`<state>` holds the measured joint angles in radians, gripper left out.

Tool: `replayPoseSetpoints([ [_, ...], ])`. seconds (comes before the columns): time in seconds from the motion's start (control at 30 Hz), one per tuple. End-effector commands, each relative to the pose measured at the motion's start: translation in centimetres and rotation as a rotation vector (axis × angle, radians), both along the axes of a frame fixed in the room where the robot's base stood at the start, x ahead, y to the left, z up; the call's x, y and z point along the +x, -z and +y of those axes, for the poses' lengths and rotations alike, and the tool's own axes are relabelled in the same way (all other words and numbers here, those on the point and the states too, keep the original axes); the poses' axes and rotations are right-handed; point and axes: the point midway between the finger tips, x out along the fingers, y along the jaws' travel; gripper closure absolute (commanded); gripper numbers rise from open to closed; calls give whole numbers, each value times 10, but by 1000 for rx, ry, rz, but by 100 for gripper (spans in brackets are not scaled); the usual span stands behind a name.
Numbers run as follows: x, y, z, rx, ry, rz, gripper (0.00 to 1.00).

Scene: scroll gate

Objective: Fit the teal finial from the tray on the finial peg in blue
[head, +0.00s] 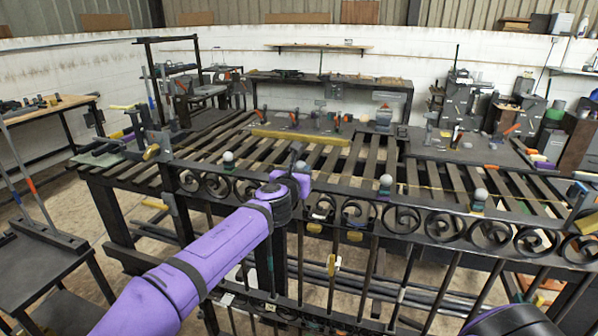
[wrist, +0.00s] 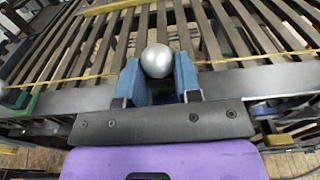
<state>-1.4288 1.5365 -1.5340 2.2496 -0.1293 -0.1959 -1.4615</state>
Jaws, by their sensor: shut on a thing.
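My gripper (wrist: 158,80) is shut on a silver ball-topped finial (wrist: 157,60); the ball shows between its two blue finger pads. The lower part of that finial is hidden, so I cannot tell its colour. In the head view my gripper (head: 298,162) is over the gate's top rail, left of the middle. I cannot tell whether the held finial touches the rail or a peg. Other ball finials stand upright along the rail: one at the left (head: 228,157), one right of the middle (head: 386,181) and one further right (head: 480,196). I cannot make out the tray.
The black scroll gate (head: 420,222) crosses in front of a slatted bench (head: 330,158). A yellow bar (head: 300,137) lies on the slats behind my gripper. Clamps and tools stand along the bench's back. A dark side table (head: 40,262) is at the left.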

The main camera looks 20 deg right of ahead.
Motion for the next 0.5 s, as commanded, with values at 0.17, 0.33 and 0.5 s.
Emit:
replayPoseSetpoints([
  [0.17,0,2,0,0,0,0,98],
  [0.33,0,4,0,0,0,0,98],
  [0.5,0,4,0,1,0,-1,38],
])
